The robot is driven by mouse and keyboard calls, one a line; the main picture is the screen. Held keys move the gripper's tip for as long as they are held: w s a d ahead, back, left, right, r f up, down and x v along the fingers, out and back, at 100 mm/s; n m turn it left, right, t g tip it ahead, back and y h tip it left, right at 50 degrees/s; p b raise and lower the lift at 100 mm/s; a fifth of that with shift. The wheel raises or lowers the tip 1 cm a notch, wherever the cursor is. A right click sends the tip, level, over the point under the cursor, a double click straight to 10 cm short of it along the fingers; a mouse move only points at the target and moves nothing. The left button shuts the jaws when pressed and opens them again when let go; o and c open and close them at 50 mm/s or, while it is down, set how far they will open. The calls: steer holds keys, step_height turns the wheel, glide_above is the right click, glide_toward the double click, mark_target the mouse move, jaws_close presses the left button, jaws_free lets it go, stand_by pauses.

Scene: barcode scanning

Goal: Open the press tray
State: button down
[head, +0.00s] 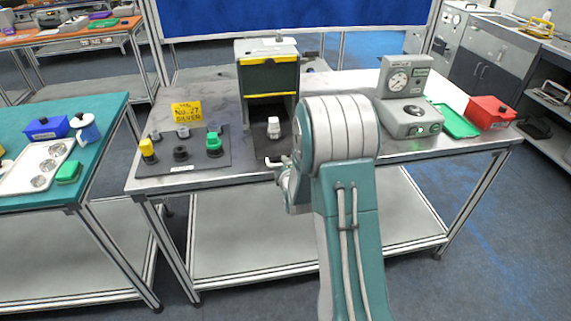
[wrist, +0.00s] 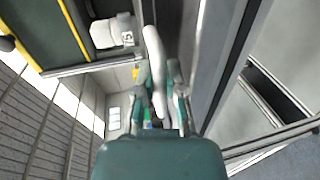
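The press (head: 268,80) is a grey box with yellow-striped edges and a dark opening, standing on the middle table. Its dark tray (head: 265,147) lies low at the front of the opening, with a white part (head: 273,127) on it. How far the tray is drawn out I cannot tell. A white bar handle (head: 272,161) is at the tray's front. My gripper (head: 282,178) is beside this handle, partly hidden by my arm. In the wrist view, the handle (wrist: 153,45) runs between the two parted fingers of my gripper (wrist: 158,75); whether they touch it is unclear.
A dark mat (head: 195,160) with several coloured pieces and a yellow sign (head: 187,113) lies left of the press. A gauge device (head: 405,105), green tray (head: 455,122) and red box (head: 491,112) stand at the right. The table's front edge is close below my gripper.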

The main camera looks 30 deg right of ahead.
steer(key=c, duration=1)
jaws_free()
steer(key=shift+a+f, duration=0.2)
steer(key=shift+r, duration=0.1)
steer(key=shift+s, duration=0.1)
steer(key=v, duration=1.1)
steer(key=shift+s+a+r, duration=0.1)
steer(key=shift+s+a, duration=0.15)
steer(key=shift+s, duration=0.05)
